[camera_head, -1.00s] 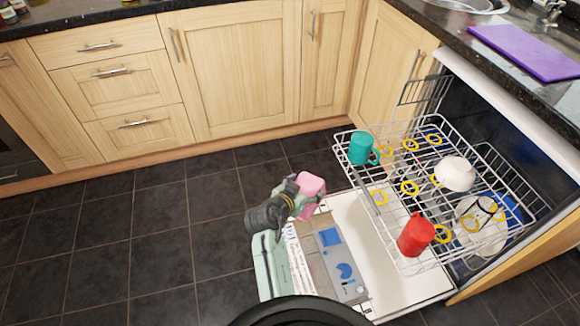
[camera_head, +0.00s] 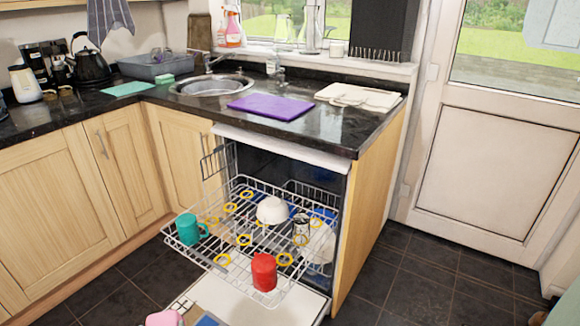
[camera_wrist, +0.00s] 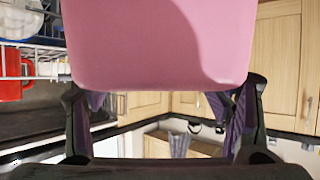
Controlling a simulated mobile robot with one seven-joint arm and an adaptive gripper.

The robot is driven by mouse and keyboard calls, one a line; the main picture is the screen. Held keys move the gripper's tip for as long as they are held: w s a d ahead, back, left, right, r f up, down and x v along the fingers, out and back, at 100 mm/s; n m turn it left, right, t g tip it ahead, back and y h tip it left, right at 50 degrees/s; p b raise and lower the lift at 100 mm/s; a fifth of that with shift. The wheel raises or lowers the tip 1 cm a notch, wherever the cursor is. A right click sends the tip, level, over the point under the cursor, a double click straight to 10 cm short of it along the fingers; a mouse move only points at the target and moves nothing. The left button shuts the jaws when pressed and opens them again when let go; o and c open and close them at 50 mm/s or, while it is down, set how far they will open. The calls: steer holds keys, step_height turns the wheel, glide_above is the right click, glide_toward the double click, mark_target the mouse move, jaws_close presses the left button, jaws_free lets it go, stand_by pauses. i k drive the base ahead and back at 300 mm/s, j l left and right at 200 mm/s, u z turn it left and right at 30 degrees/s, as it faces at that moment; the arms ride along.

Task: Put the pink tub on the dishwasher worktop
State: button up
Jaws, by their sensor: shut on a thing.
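The pink tub (camera_wrist: 160,45) fills the upper middle of the wrist view, between the two fingers of my gripper (camera_wrist: 160,110). My gripper is shut on it. In the head view only a bit of the pink tub (camera_head: 164,318) shows at the bottom edge, left of the open dishwasher door; the gripper is out of that view. The dishwasher worktop (camera_head: 335,138) is the dark granite top above the open dishwasher. A purple board (camera_head: 271,107) and pale boards (camera_head: 357,97) lie on it.
The dishwasher rack (camera_head: 225,262) is pulled out, with a teal mug (camera_head: 187,228), a red mug (camera_head: 264,272) and a white bowl (camera_head: 272,210). A sink (camera_head: 212,85) lies left of the purple board. Bare granite shows along the worktop's front edge.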

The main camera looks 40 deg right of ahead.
mark_target(332, 120)
steer(key=k+j, duration=0.15)
steer(key=k, duration=0.4)
steer(key=i+l+z, duration=0.1)
steer(key=l+z, duration=0.25)
steer(key=i+l+z, duration=0.1)
steer(key=l+z, duration=0.3)
steer(key=i+l+z, duration=0.15)
steer(key=i+z, duration=0.2)
steer(key=z, duration=0.15)
steer(key=i+z, duration=0.45)
